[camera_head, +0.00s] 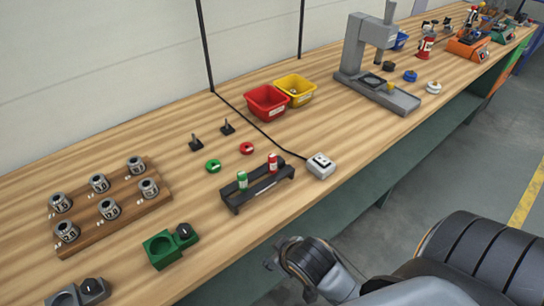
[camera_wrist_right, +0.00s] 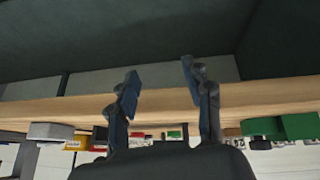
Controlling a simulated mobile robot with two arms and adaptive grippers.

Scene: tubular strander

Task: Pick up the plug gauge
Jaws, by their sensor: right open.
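A dark stand (camera_head: 258,190) near the front edge of the bench carries a green-marked piece (camera_head: 242,180) and a red-marked piece (camera_head: 272,163), both looking upright; these look like the plug gauge, though I cannot tell if they are one part. My right gripper (camera_wrist_right: 160,72) is open and empty in the wrist view, with the bench edge behind its fingers. In the head view my right arm comes in from the lower right, off the bench's front edge, apart from the stand. My left gripper is out of view.
A wooden block with several numbered metal rings (camera_head: 118,212) and a green fixture (camera_head: 165,247) stand left. A white box (camera_head: 320,166) with a cable sits right. Red (camera_head: 266,101) and yellow bins (camera_head: 295,88) stand farther back.

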